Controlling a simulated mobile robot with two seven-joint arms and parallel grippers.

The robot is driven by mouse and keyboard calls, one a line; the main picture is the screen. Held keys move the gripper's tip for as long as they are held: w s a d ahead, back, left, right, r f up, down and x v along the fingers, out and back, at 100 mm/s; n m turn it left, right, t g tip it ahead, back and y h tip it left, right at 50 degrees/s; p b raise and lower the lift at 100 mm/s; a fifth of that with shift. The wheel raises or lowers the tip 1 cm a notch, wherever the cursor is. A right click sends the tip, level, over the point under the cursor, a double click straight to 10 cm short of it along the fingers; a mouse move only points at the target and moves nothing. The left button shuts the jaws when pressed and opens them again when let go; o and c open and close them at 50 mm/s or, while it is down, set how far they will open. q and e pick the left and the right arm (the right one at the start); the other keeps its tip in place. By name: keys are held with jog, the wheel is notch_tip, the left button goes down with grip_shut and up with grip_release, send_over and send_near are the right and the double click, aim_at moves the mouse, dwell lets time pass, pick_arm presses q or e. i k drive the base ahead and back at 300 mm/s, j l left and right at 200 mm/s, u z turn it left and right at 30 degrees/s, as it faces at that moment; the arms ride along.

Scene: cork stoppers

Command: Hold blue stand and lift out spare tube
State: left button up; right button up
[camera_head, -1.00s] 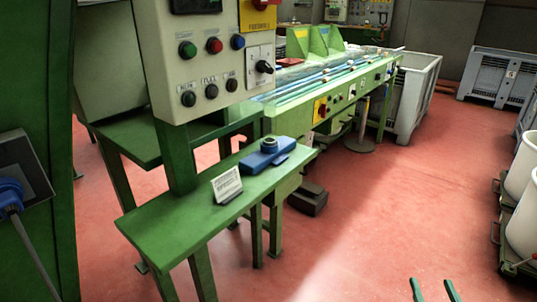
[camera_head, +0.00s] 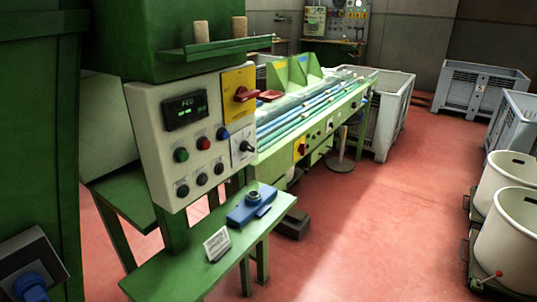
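A blue stand (camera_head: 240,213) with a round dark-and-grey piece (camera_head: 254,197) on its top sits on the green bench (camera_head: 165,277) below the control box. Whether that round piece is the spare tube's end, I cannot tell. A small white card (camera_head: 217,244) stands on the bench just in front of the stand. Neither of my grippers shows in the current head view, and nothing is seen touching the stand.
A control box (camera_head: 150,130) with buttons rises behind the bench. Two cork pieces stand on a green shelf (camera_head: 215,46) above it. A long green conveyor (camera_head: 318,131) with tubes runs back. White bins (camera_head: 509,246) stand at the right; red floor between is clear.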

aim_at(253, 167)
jog(key=i+l+u, duration=0.1)
jog(key=u, duration=0.35)
jog(key=i+l+u, duration=0.1)
jog(key=u, duration=0.4)
jog(key=i+l+u, duration=0.1)
jog(key=l+u, duration=0.15)
jog(key=l, duration=0.2)
jog(key=i+l+u, duration=0.2)
jog(key=l, duration=0.3)
jog(key=l+u, duration=0.2)
jog(key=l, duration=0.65)
jog(key=i+l, duration=0.1)
jog(key=l, duration=0.7)
jog(key=i+l+u, duration=0.1)
jog(key=l, duration=0.65)
jog(key=j, duration=0.35)
